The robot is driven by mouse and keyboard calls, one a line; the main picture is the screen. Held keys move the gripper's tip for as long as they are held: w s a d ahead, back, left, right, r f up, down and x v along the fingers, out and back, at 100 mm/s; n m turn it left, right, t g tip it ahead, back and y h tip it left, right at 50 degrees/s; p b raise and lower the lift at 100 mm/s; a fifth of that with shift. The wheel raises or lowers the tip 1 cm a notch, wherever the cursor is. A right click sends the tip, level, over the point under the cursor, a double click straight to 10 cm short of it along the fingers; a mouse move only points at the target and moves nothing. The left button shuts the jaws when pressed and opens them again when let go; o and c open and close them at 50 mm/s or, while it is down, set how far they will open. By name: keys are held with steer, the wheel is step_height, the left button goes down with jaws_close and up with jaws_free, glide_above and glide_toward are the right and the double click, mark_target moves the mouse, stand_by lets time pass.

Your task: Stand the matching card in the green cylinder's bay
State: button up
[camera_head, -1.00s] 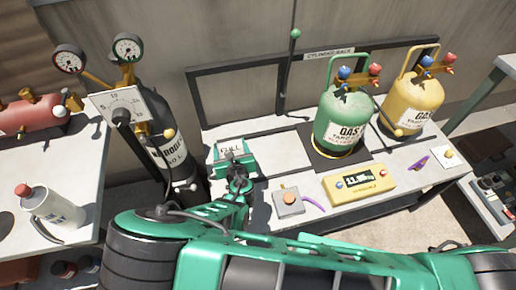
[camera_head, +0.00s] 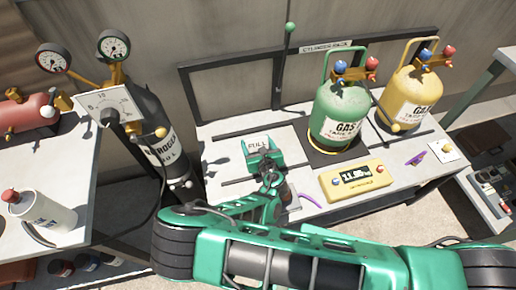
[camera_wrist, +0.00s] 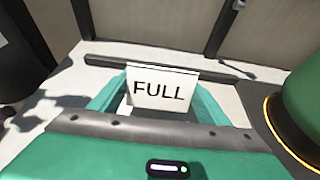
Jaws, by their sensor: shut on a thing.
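My gripper (camera_head: 262,160) is shut on a white card (camera_wrist: 161,92) that reads FULL in black. The wrist view shows the card upright between the two green fingers, its lettering facing the camera. The card also shows in the head view (camera_head: 257,144), over the left part of the bench. The green cylinder (camera_head: 341,115) stands on a dark square pad in the middle of the bench, to the right of my gripper. Its edge also shows at the right of the wrist view (camera_wrist: 302,108). Whether the card touches the bench is unclear.
A yellow cylinder (camera_head: 409,100) stands right of the green one. A yellow scale display (camera_head: 352,180) lies in front. Dark dividing bars cross the bench (camera_head: 218,133). A black nitrogen cylinder (camera_head: 150,140) with gauges stands to the left. A green-knobbed lever (camera_head: 290,27) rises behind.

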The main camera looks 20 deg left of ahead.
mark_target(256, 149)
steer(key=shift+f, duration=1.95)
steer(key=o, duration=1)
steer(key=shift+f, duration=0.1)
steer(key=shift+o, duration=0.2)
